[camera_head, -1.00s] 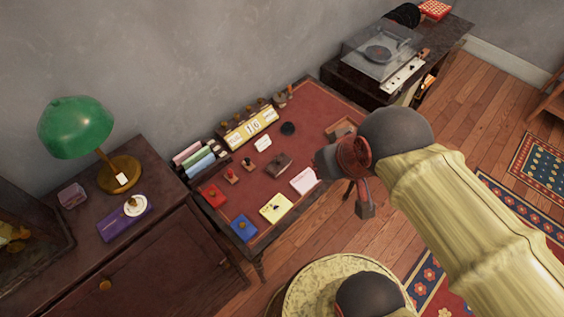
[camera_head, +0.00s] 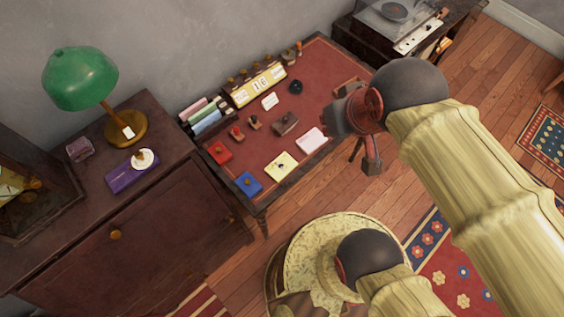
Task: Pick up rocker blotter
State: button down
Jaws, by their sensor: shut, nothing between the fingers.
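The rocker blotter seems to be the small dark brown block with a knob (camera_head: 285,123) on the red top of the desk (camera_head: 318,68), near its middle. My gripper (camera_head: 366,163) hangs to the right of the desk's front edge, over the wooden floor, apart from the block. Its fingers point downward, are small in view and hold nothing. My arm does not cover the block.
Near the block lie a pink pad (camera_head: 310,138), a yellow pad (camera_head: 282,166), a blue pad (camera_head: 248,183), a red pad (camera_head: 220,153) and small stamps (camera_head: 255,122). A calendar (camera_head: 261,84) stands behind. A dark cabinet (camera_head: 150,220) with a green lamp (camera_head: 80,78) adjoins at left.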

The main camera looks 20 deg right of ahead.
aim_at(284, 123)
jog(key=i+l+u, duration=0.2)
jog(key=l+u, duration=0.15)
jog(key=l, duration=0.3)
jog(key=i+l+u, duration=0.15)
jog(key=l+u, duration=0.15)
jog(key=l, duration=0.35)
jog(key=l+u, duration=0.35)
jog(key=l, duration=0.35)
